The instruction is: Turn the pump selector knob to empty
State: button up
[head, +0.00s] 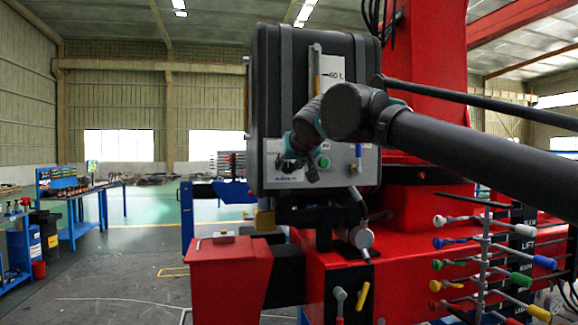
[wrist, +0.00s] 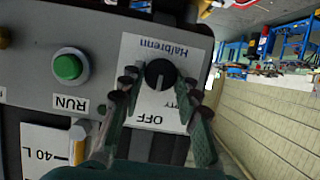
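The pump selector knob (wrist: 160,73) is a small round black knob on a white label plate (wrist: 147,47) in the wrist view. Its white mark points down in the picture, toward the word OFF. The plate's print is upside down; a partly covered word ending in "pty" shows at the right finger. My gripper (wrist: 158,82) is open, with one finger on each side of the knob and visible gaps to it. I cannot tell its depth to the plate. In the head view my gripper (head: 299,166) is in front of the grey control panel (head: 347,172) and hides the knob.
A green RUN button (wrist: 68,67) sits left of the knob in the wrist view. The dark tank (head: 290,80) stands above the panel. A small lever (head: 358,157) is right of the panel's button. Coloured crane levers (head: 485,260) stand at the lower right.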

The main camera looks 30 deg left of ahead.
jog(key=c, duration=0.5)
jog(key=shift+c, duration=0.2)
jog(key=n, duration=0.1)
jog(key=n+t+h, duration=0.1)
jog(key=n, duration=0.1)
jog(key=shift+s+a+h, duration=0.2)
jog(key=shift+h, duration=0.1)
jog(key=shift+f+n+t+h, duration=0.15)
jog(key=shift+n+t+h, duration=0.45)
jog(key=shift+n+t, duration=0.75)
jog(key=shift+n, duration=0.35)
jog(key=o, duration=1.1)
jog(key=shift+o, duration=0.2)
jog(key=shift+s+g, duration=0.15)
jog(key=shift+g, duration=0.1)
